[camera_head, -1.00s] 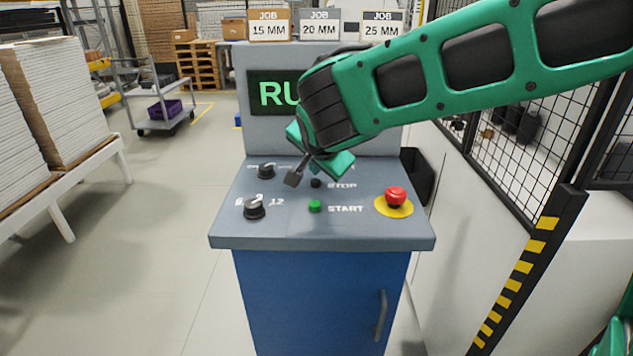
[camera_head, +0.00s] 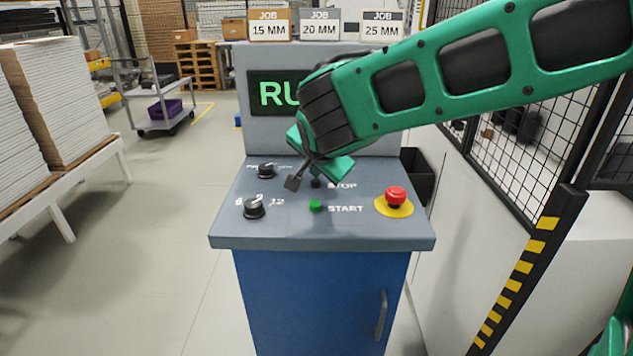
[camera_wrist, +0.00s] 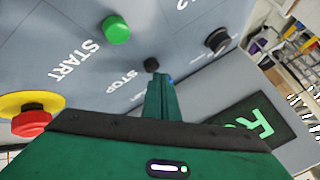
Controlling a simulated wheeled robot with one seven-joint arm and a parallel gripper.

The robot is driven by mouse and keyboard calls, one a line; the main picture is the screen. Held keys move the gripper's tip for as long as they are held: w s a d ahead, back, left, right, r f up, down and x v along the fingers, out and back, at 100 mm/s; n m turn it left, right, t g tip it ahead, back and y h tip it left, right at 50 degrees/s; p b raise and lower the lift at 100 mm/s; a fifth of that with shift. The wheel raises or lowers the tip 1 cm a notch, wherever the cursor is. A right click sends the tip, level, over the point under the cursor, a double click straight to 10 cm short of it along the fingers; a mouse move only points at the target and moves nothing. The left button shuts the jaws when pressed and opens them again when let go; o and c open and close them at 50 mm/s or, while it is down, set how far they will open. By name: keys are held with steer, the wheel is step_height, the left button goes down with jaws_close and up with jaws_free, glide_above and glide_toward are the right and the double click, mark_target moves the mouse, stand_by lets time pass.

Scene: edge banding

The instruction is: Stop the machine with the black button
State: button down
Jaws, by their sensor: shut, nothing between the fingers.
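The black button (camera_head: 316,183) sits beside the word STOP on the sloped grey panel (camera_head: 350,228). In the wrist view the black button (camera_wrist: 151,65) shows just beyond the tip of my gripper (camera_wrist: 158,80). My gripper is shut and empty, with its fingers pointing at the button; whether it touches the button I cannot tell. In the head view my gripper (camera_head: 325,172) is right over the button and partly covers it. The display (camera_head: 275,93) is lit green and shows "RU", the rest hidden by my arm.
The green START button (camera_head: 315,206) lies just below the black one. A red mushroom button (camera_head: 396,196) on a yellow disc is to the right. Two black knobs (camera_head: 254,208) (camera_head: 266,171) are on the left. A mesh fence (camera_head: 520,140) stands to the right.

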steer(key=shift+f, duration=0.45)
stand_by(1.0)
steer(key=shift+r, duration=0.9)
steer(key=shift+r, duration=0.1)
step_height(320, 180, up, 5)
steer(key=shift+f, duration=0.1)
stand_by(0.4)
stand_by(0.4)
